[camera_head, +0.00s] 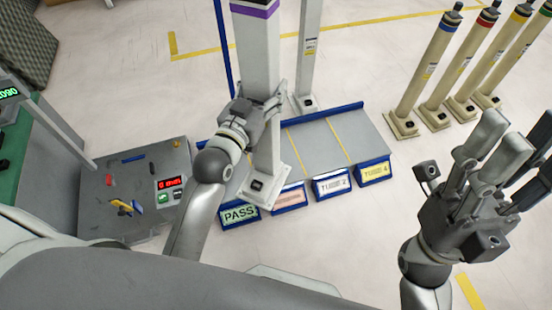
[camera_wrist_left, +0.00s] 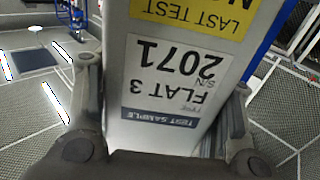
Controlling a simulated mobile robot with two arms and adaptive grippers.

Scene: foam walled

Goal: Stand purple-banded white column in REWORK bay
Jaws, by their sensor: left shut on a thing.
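The purple-banded white column (camera_head: 260,62) is upright or nearly so, its purple band near the top edge of the head view. My left gripper (camera_head: 258,108) is shut around its shaft. The left wrist view shows the shaft close up between the fingers, with an upside-down label (camera_wrist_left: 172,82) reading FLAT 3 and 2071. Its foot (camera_head: 262,186) is over the left part of the bay platform (camera_head: 352,130), behind the green PASS sign (camera_head: 240,214) and a reddish sign (camera_head: 289,198). I cannot read the reddish sign or tell whether the foot touches. My right gripper (camera_head: 515,140) is open and empty.
Another pale column (camera_head: 310,45) stands at the platform's back edge. Two bays to the right, behind white (camera_head: 332,185) and yellow (camera_head: 374,172) signs, are clear. Several colour-banded columns (camera_head: 425,75) stand at the upper right. A grey tester plate (camera_head: 130,185) is at the left.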

